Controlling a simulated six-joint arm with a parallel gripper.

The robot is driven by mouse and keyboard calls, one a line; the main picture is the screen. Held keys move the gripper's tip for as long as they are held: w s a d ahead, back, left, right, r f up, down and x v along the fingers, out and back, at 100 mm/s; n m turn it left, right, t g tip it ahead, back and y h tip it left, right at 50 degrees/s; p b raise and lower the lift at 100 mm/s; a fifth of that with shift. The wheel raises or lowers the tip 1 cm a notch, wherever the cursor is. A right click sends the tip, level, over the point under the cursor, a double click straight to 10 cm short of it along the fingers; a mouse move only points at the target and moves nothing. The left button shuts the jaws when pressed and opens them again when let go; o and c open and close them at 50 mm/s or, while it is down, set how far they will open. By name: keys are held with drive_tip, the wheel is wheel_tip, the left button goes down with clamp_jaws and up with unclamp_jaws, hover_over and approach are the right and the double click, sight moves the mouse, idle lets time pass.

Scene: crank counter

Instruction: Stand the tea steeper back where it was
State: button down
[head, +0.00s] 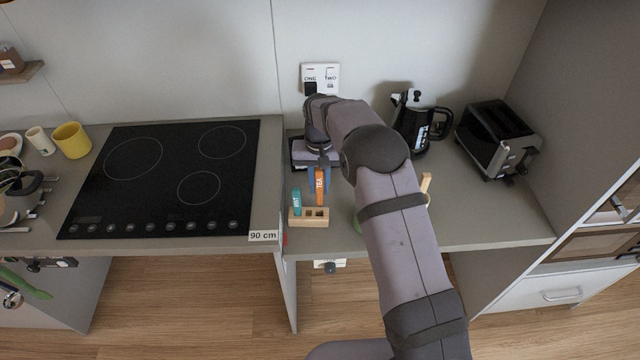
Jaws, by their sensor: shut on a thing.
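The tea steeper (320,188) is an orange upright piece marked TEA in the head view. My gripper (318,168) points down over its top and is shut on it; the arm's wrist hides part of the grip. A small wooden block (309,222) with dark square holes lies just below the steeper in the picture. A teal piece (296,198) with white lettering stands upright at the block's left end. The orange steeper's lower end shows just above or behind the block's holes; I cannot tell whether it touches the block.
A dark, tray-like object (298,152) sits behind my gripper. A black kettle (421,124) and toaster (498,138) stand to the right. The black cooktop (163,178) is left. My forearm covers much of the right counter, partly hiding a green object there.

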sight(320, 204)
drive_tip(key=shift+f+b, duration=1.3)
drive_tip(key=shift+f, duration=0.8)
drive_tip(key=shift+f+b, duration=1.45)
drive_tip(key=shift+f, duration=0.9)
drive_tip(key=shift+s, duration=0.1)
drive_tip(key=c, duration=1.5)
unclamp_jaws()
wheel_tip(320, 204, up, 7)
drive_tip(key=b, duration=0.2)
drive_tip(key=shift+b, duration=0.4)
drive_tip(key=shift+r, duration=0.2)
